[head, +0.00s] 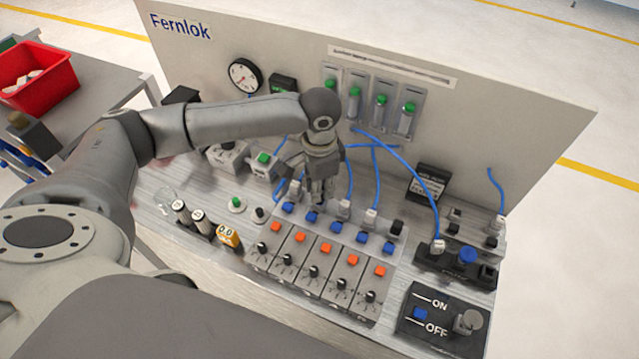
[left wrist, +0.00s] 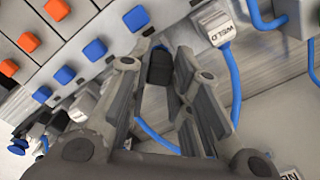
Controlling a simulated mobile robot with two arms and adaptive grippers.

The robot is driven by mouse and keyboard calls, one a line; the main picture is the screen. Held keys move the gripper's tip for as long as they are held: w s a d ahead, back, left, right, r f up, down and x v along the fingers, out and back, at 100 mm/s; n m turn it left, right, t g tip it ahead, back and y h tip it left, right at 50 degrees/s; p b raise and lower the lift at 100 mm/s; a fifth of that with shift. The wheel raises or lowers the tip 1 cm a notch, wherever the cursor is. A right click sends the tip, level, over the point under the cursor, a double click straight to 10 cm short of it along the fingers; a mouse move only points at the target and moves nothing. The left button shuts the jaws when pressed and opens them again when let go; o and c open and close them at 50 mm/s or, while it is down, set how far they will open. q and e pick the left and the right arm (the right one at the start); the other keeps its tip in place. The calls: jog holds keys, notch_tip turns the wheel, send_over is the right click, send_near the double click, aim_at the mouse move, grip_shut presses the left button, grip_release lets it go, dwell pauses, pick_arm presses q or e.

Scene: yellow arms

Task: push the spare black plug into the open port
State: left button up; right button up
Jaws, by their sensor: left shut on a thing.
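My left gripper (head: 318,197) reaches down to the row of ports along the back of the switch panel, between two white cable plugs. In the left wrist view, its fingers (left wrist: 165,58) are closed on a small black plug (left wrist: 160,70). The plug's far end faces the panel edge behind a blue button (left wrist: 135,18). I cannot tell whether it touches or enters a port. The gripper hides the plug and the port in the head view. Another black plug (head: 397,228) sits at the right end of the row. My right gripper is not in view.
Other white plugs (head: 345,207) and blue cables (head: 412,176) surround the gripper. Orange buttons (head: 326,248) and knobs lie in front. A red bin (head: 58,85) stands at the left.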

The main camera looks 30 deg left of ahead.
pick_arm(q)
jog(key=shift+s+f, duration=0.1)
jog(key=shift+f, duration=0.75)
jog(key=o, duration=0.8)
jog(key=shift+o, duration=0.2)
notch_tip(320, 180, up, 8)
jog(key=p, duration=0.9)
jog(key=shift+f, duration=0.25)
jog(key=shift+r+p, duration=0.4)
jog(key=shift+r, duration=0.4)
